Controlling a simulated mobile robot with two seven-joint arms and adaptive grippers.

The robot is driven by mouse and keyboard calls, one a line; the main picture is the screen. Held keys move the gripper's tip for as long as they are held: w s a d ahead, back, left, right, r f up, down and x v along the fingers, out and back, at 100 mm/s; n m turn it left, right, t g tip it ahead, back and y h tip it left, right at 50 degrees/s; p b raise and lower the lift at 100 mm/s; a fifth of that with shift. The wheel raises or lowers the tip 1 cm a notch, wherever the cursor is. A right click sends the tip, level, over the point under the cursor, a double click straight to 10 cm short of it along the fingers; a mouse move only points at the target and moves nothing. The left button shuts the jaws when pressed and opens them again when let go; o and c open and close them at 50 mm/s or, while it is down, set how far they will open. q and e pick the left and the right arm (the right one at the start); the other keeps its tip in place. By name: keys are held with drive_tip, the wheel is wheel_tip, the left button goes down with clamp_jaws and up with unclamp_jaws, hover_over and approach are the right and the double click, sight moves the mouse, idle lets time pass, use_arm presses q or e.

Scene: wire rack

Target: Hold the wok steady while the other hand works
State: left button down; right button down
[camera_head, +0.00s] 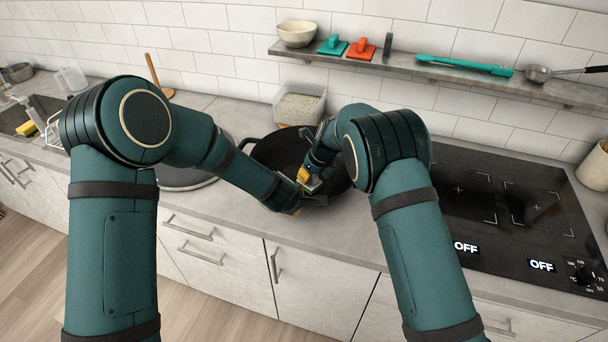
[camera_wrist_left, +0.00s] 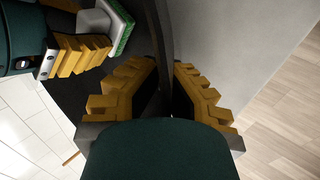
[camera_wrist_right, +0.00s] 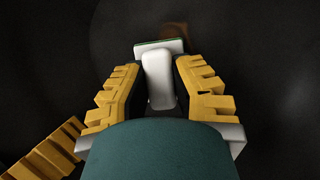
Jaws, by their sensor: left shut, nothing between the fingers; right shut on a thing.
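The black wok (camera_head: 270,152) stands on the counter between the dark lid-like disc and the hob. My left gripper (camera_wrist_left: 167,88) is shut at the wok's near rim, with the wall running up to its fingertips. I cannot tell how firmly the fingers touch the wall. My right gripper (camera_wrist_right: 157,78) is shut on the white handle of a scrubber (camera_wrist_right: 157,72) and holds it inside the wok. The scrubber's green-edged pad also shows in the left wrist view (camera_wrist_left: 121,36). A faint brownish patch (camera_wrist_right: 178,38) lies on the wok beside the pad. My arms hide part of the wok.
The black hob (camera_head: 490,200) with "OFF" displays lies to the right. A clear container (camera_head: 299,105) stands behind the wok. The wall shelf (camera_head: 440,73) holds a bowl, teal and orange scrubbers, and a ladle. A sink (camera_head: 35,112) is at far left. Bare counter (camera_head: 225,215) runs along the front.

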use_arm(q)
drive_tip(key=shift+f, duration=0.1)
use_arm(e)
drive_tip(key=shift+w+d, duration=0.1)
drive_tip(key=shift+d, duration=0.25)
drive_tip(key=shift+w, duration=0.1)
drive_tip(key=shift+w+d, duration=0.2)
drive_tip(key=shift+w, duration=0.05)
drive_tip(key=shift+w+a, duration=0.3)
drive_tip(key=shift+w, duration=0.4)
drive_tip(key=shift+w+a, duration=0.25)
drive_tip(key=shift+w, duration=0.45)
drive_tip(key=shift+w+a, duration=0.15)
drive_tip(key=shift+a, duration=0.1)
drive_tip(key=shift+s+d, duration=0.25)
drive_tip(key=shift+s, duration=0.45)
drive_tip(key=shift+s+d, duration=0.25)
drive_tip(key=shift+s, duration=0.4)
